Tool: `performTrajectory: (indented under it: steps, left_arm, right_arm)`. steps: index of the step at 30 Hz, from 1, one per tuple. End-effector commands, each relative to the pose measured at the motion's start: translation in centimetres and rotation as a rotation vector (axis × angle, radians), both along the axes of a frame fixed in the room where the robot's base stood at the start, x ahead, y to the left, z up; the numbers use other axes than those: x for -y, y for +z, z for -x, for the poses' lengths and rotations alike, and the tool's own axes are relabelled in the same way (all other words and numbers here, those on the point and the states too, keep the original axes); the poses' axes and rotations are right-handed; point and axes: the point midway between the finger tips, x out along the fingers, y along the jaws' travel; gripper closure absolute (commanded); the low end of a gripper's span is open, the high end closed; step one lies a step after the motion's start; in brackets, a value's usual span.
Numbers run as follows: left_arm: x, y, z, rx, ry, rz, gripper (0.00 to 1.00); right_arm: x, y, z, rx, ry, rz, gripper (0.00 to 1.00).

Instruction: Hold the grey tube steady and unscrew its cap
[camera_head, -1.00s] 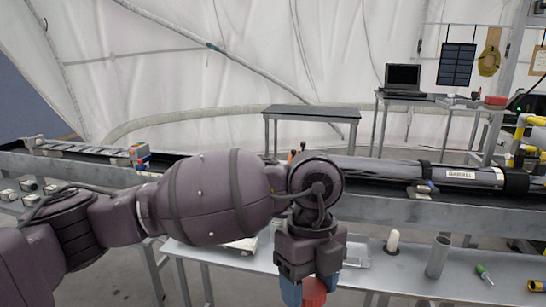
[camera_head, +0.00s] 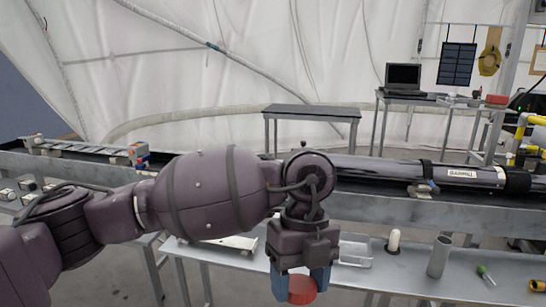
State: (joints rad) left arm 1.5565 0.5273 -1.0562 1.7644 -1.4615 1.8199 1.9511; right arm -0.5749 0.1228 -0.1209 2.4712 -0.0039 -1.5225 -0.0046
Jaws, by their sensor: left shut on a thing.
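My left gripper (camera_head: 300,281) points down at the lower edge of the view. Its blue fingers are shut on a round red cap (camera_head: 302,291) with a ribbed-looking side. What lies under the cap is cut off by the frame edge, so I cannot tell whether it sits on a tube. A grey tube (camera_head: 438,258) stands upright on the bench to the right, with no cap visible on its top. My right gripper is not in view.
Tables stand farther back.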

Motion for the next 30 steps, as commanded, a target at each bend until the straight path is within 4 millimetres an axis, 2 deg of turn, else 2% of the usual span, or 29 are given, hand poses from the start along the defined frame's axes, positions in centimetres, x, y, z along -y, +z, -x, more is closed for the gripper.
performTrajectory:
  steps: [8,30]
  left_arm:
    - [-2.7,-0.9,-1.8,-0.019,-0.306,-0.007,0.71]
    - [-11.1,-2.8,-5.7,-0.051,-1.365,-0.057,0.71]
  right_arm:
    - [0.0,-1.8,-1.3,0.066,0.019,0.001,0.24]
    - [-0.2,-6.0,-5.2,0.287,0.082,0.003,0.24]
